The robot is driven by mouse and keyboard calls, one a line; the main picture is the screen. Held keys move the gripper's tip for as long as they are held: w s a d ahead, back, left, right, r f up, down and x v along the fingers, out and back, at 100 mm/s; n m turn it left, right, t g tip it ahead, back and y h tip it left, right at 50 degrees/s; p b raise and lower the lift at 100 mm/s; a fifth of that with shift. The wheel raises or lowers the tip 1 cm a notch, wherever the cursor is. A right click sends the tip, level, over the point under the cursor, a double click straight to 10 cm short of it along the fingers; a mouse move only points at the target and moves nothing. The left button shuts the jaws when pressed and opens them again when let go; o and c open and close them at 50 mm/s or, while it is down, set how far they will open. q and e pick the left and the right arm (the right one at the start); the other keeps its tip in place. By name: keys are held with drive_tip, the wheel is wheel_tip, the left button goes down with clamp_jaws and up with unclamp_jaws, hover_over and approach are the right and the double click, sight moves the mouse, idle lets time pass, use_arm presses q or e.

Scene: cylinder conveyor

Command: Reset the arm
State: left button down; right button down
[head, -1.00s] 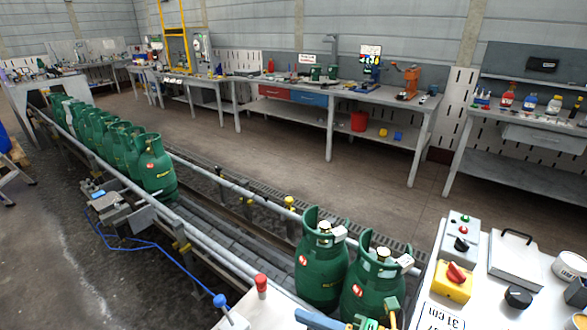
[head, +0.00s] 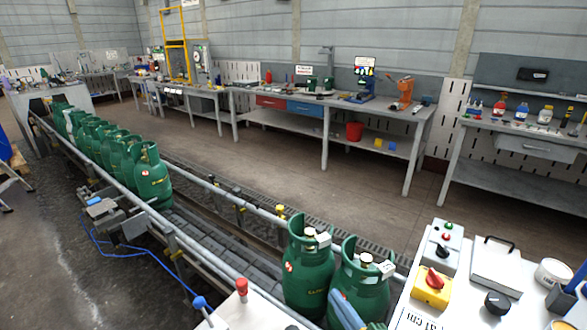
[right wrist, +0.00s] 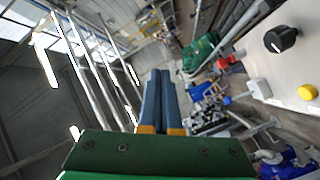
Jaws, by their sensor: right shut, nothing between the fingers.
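My right gripper (head: 338,294) shows at the bottom of the head view, its blue fingers pointing up in front of the nearest green cylinder (head: 357,284). In the right wrist view its fingers (right wrist: 160,72) lie together with nothing between them, standing out from a green mount. Another green cylinder (head: 308,265) stands just left of the nearest one, with white tags at their collars. I cannot tell whether the gripper touches the cylinder. My left gripper is in neither view.
The roller conveyor (head: 215,232) runs away to the far left, with a row of green cylinders (head: 152,180) on it. A white control panel (head: 455,300) with a yellow-and-red switch (head: 432,286) is at the lower right. Workbenches (head: 340,107) line the wall.

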drive_tip(key=s+d+f+m+g+h, duration=0.6)
drive_tip(key=s+d+f+m, duration=0.15)
drive_tip(key=f+m, duration=0.2)
drive_tip(key=s+f+m+g, duration=0.4)
drive_tip(key=s+g, duration=0.2)
drive_tip(key=s, duration=0.8)
wheel_tip(320, 180, down, 18)
drive_tip(key=s+r+g, duration=0.1)
drive_tip(key=s+g, duration=0.1)
drive_tip(key=s+d+f, duration=0.2)
drive_tip(key=s+f, duration=0.8)
drive_tip(key=s, duration=0.2)
drive_tip(key=shift+d+f+g, duration=0.15)
drive_tip(key=shift+d+g, duration=0.1)
drive_tip(key=shift+g, duration=0.15)
